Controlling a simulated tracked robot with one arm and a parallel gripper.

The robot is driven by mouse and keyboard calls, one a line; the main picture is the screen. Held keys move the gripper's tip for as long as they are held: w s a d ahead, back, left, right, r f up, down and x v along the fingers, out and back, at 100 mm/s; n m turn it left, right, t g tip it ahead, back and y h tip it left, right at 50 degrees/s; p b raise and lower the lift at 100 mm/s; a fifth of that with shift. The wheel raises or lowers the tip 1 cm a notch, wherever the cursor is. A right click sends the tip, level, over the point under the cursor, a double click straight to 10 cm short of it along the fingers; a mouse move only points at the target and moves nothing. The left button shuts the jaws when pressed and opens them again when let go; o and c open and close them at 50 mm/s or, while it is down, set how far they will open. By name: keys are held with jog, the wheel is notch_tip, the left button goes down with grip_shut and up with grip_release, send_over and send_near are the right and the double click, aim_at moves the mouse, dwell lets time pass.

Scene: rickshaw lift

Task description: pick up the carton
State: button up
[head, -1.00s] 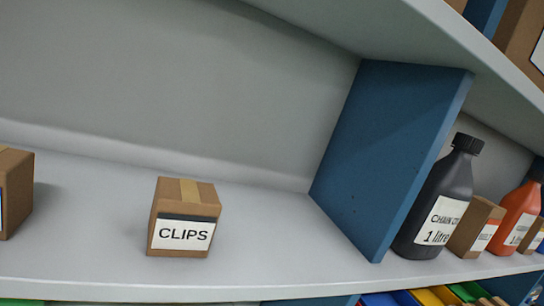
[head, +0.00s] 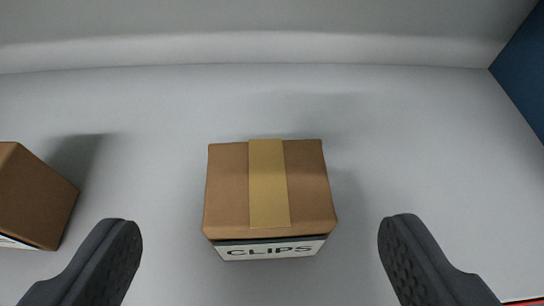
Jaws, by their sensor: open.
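My gripper (head: 258,255) is open. Its two dark padded fingers show at the lower left and lower right, with the carton ahead of and between them in the picture. Neither finger appears to touch it.
Another brown box (head: 35,200) stands at the left edge, beyond my left finger. The shelf's pale back wall (head: 250,25) runs behind the carton. A blue divider (head: 525,70) stands at the upper right. The shelf is clear around the carton.

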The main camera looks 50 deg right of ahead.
aim_at(265, 194)
jog(key=p+x, duration=0.2)
jog(key=x, duration=0.5)
jog(key=shift+w+d, duration=0.2)
jog(key=shift+d, duration=0.2)
jog(key=c, duration=1.1)
